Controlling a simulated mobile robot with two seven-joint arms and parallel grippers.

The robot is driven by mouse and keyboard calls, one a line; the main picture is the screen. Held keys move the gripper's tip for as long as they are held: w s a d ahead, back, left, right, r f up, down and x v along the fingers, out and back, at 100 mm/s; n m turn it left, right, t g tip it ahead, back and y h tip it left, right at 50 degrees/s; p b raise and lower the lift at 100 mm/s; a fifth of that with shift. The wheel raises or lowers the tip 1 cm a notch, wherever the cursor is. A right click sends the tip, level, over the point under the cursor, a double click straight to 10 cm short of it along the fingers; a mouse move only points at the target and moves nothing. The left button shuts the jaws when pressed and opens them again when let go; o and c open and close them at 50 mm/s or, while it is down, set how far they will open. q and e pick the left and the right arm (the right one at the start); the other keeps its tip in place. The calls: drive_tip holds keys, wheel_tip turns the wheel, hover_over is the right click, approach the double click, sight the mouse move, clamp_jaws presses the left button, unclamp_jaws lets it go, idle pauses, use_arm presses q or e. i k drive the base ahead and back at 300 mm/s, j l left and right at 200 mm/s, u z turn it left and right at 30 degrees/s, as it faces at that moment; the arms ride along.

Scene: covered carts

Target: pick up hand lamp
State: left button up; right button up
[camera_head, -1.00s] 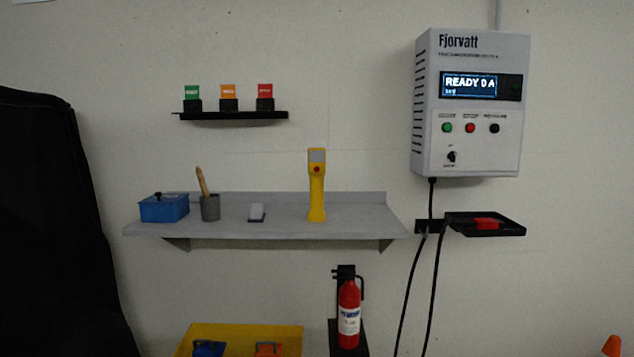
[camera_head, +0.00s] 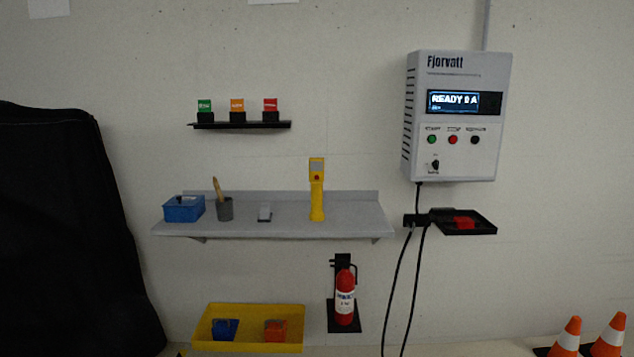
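The hand lamp (camera_head: 317,192) is yellow with a grey head face and a red button. It stands upright on the grey wall shelf (camera_head: 280,228), right of the shelf's middle. Nothing touches it. Neither of my grippers shows in the head view.
A charger (camera_head: 455,120) hangs to the right above a black tray (camera_head: 470,228). Below are a fire extinguisher (camera_head: 345,298) and a yellow bin (camera_head: 222,331). A dark covered shape (camera_head: 70,230) stands left.

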sight(316, 164)
drive_tip(key=i, duration=1.1)
